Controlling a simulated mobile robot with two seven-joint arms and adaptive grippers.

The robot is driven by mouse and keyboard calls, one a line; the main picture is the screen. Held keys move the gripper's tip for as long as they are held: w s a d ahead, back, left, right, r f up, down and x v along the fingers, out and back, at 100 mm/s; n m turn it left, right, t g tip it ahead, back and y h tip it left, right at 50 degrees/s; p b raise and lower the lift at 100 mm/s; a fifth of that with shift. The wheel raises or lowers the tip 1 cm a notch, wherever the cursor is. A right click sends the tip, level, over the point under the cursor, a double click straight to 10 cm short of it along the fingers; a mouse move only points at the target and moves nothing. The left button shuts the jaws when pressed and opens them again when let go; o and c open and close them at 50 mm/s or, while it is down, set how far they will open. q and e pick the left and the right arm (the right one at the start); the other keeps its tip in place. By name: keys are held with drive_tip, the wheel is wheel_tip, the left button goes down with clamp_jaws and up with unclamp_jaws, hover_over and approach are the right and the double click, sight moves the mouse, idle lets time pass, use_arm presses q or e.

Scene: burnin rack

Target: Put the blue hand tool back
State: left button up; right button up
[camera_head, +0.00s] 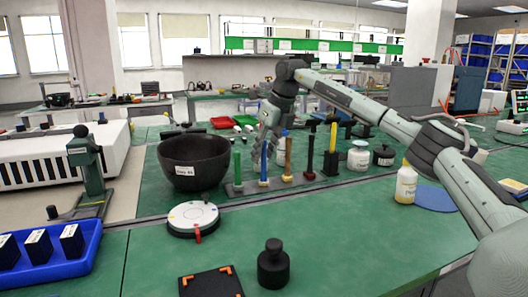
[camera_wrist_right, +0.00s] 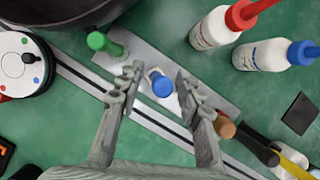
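The blue hand tool (camera_head: 264,168) stands upright at the tool rack (camera_head: 235,189), between a green tool (camera_head: 237,164) and a brown-handled tool (camera_head: 288,155). My right gripper (camera_head: 268,135) is above it, pointing down. In the right wrist view, the blue top (camera_wrist_right: 162,86) shows between the two spread fingers of the right gripper (camera_wrist_right: 158,84), with gaps on both sides. A pale collar shows beside the blue top. The rack's grey plate (camera_wrist_right: 215,100) runs beneath. The green tool (camera_wrist_right: 98,41) is outside the left finger. My left gripper is out of view.
A black bowl (camera_head: 194,160) and a white round dial (camera_head: 193,219) stand left of the rack. Darker tools (camera_head: 310,150) stand to the right. White bottles with red (camera_wrist_right: 215,28) and blue (camera_wrist_right: 265,55) caps are close by.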

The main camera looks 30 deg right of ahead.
drive_tip(key=v, duration=1.2)
drive_tip(key=shift+r, duration=0.2)
